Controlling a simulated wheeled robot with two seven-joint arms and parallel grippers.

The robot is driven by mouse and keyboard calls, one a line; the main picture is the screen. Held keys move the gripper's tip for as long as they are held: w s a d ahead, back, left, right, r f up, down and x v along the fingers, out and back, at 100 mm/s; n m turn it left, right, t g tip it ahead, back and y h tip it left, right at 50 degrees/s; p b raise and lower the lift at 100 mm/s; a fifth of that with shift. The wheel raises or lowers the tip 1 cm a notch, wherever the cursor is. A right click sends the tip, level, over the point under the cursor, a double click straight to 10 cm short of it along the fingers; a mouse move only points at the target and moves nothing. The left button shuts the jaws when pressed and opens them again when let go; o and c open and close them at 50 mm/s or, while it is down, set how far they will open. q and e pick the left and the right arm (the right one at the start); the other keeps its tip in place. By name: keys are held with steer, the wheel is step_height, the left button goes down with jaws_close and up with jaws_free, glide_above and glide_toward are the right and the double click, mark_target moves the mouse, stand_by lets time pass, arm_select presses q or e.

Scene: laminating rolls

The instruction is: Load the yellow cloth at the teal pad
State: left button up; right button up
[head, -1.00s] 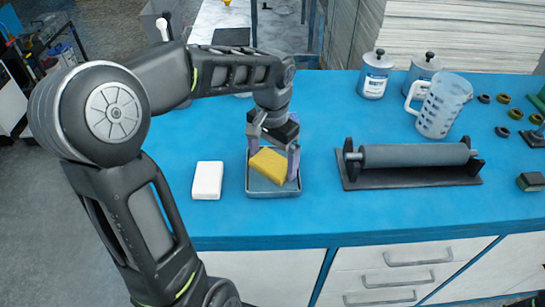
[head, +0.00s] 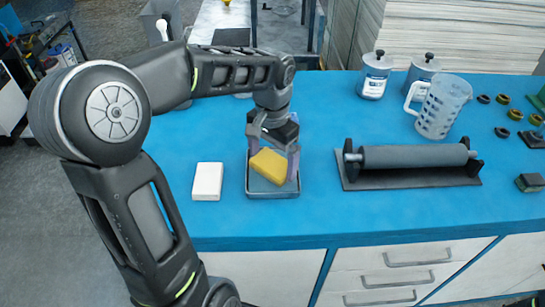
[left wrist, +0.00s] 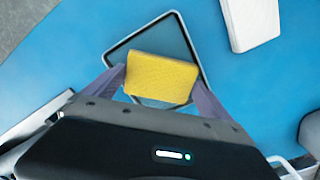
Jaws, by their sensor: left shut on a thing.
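The yellow cloth (head: 269,166) is a thick folded block, held tilted between the fingers of my left gripper (head: 273,160). In the left wrist view the cloth (left wrist: 161,77) sits between the two purple fingers of the left gripper (left wrist: 160,85). The gripper is shut on it. A shallow tray (head: 272,193) with a grey-teal inside and a raised rim is under the cloth; it also shows in the left wrist view (left wrist: 124,48). I cannot tell whether the cloth touches the tray floor. My right gripper is not in view.
A white block (head: 208,181) lies left of the tray. A grey roller (head: 415,156) on a dark base stands to the right. A clear jug (head: 440,106) and two lidded cans (head: 375,76) stand behind. The blue bench (head: 330,215) is clear between tray and roller.

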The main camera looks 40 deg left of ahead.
mark_target(273, 162)
arm_select(q)
steer(key=shift+r+p, duration=2.45)
steer(key=shift+r, duration=0.95)
steer(key=shift+f, duration=0.1)
